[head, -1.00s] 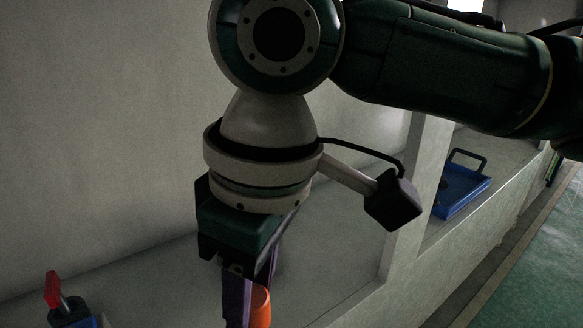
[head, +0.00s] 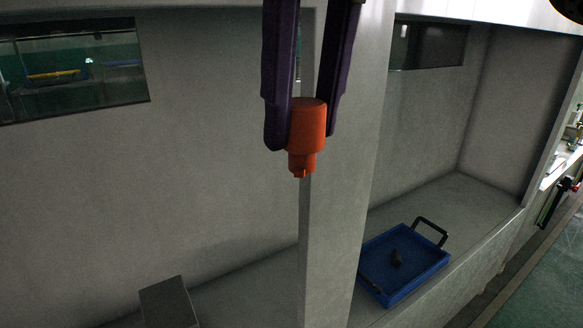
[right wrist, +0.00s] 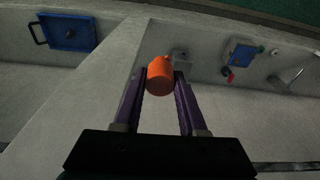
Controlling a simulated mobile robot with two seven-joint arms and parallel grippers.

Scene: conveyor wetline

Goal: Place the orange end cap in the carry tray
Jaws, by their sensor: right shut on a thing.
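The orange end cap (head: 308,124) is held between the purple fingers of my right gripper (head: 307,115) in the head view, wide part up and narrow stepped end down. The right gripper is shut on it, high in front of a grey pillar. The cap also shows between the fingertips in the right wrist view (right wrist: 160,76). The blue carry tray (head: 377,286), with black handles, lies on the ledge right of the pillar, lower than the gripper. A small dark object (head: 396,259) lies in it. The tray also shows at upper left in the right wrist view (right wrist: 87,33). My left gripper is not in view.
The grey pillar (head: 340,215) stands between the left bay and the tray's bay. A grey block (head: 167,303) stands at lower left. In the right wrist view a blue fixture with a red part (right wrist: 240,55) sits at upper right.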

